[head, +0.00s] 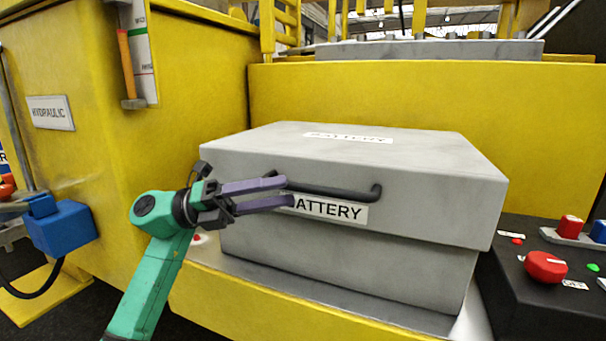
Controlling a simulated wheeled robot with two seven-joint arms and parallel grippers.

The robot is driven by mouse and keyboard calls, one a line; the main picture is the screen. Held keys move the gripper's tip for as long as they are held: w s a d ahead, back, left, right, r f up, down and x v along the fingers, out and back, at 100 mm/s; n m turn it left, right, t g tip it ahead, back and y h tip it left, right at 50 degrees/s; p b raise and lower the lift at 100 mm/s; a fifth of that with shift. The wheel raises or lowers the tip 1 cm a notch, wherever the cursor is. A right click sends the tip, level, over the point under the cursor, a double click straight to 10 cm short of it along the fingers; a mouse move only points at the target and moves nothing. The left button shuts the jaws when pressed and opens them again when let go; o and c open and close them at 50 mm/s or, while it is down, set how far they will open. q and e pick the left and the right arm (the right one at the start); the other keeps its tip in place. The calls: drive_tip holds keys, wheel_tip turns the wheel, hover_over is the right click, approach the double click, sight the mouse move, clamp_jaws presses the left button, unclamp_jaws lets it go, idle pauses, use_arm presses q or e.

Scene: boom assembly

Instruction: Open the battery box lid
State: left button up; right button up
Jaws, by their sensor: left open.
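The grey battery box (350,270) stands on a yellow ledge in the middle of the head view. Its lid (420,180) is down on the box and carries BATTERY labels on its top and front. A dark bar handle (345,192) runs across the lid's front. My left gripper (279,191) is at the left end of the handle, its two purple fingers apart, one above the other. The fingers hide the handle's left end and part of the front label. I cannot tell whether they touch the handle. My right gripper is not in view.
A black control panel (540,300) with a red knob (546,266) and switches stands right of the box. A yellow hydraulic tank (130,120) with a gauge is at the left, and a blue box (62,230) is beside it. A yellow wall (400,95) rises behind the box.

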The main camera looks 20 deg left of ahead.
sight(302, 189)
use_arm(q)
drive_tip(key=p+x, duration=0.1)
drive_tip(key=x, duration=0.3)
drive_tip(key=shift+d+r, duration=0.2)
drive_tip(key=shift+d, duration=0.15)
drive_tip(key=shift+w+f, duration=0.1)
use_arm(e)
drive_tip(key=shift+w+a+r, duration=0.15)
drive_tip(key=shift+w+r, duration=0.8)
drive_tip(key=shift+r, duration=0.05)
use_arm(q)
clamp_jaws()
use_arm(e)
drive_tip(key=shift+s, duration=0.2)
